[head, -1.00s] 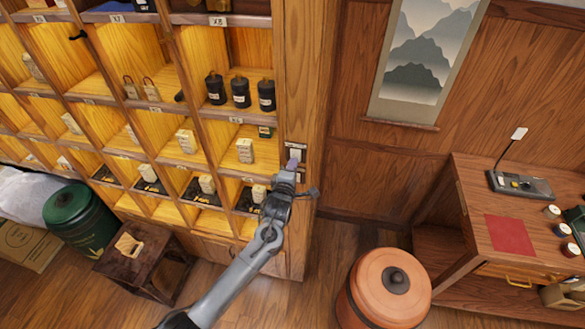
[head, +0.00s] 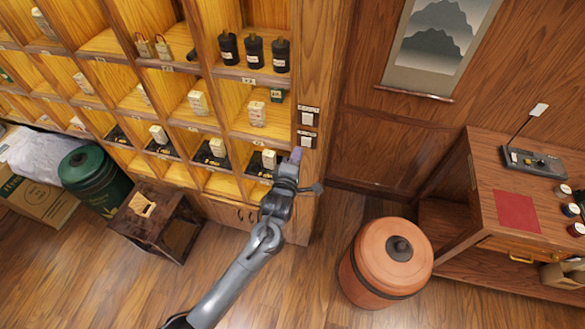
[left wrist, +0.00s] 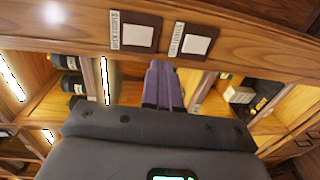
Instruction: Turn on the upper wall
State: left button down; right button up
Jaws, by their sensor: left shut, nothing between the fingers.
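Two wall switches with pale square rockers on dark plates are on the wooden post at the right end of the shelf, one above the other. The upper switch (head: 308,118) and the lower switch (head: 306,140) are both uncovered in the head view. In the left wrist view the two switches (left wrist: 138,36) and (left wrist: 196,42) sit side by side near the top, with small labels I cannot read. My left gripper (head: 296,156) is shut and empty, its purple fingertips just below the lower switch. They also show in the left wrist view (left wrist: 160,72), seemingly apart from both plates. My right gripper is out of view.
The wooden shelf (head: 248,75) holds black jars and stacked pale blocks; light strips glow inside it. A lidded orange drum (head: 385,262) stands on the floor at right, near a desk (head: 485,190). A dark stool (head: 160,215) stands at left.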

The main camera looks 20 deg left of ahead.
pick_arm(q)
jog(key=shift+s+d+f+b, duration=0.15)
jog(key=shift+s+b, duration=0.05)
jog(key=shift+s, duration=0.85)
jog(key=shift+s+d+f+b, duration=0.1)
jog(key=shift+s+b, duration=0.05)
jog(key=shift+s, duration=0.85)
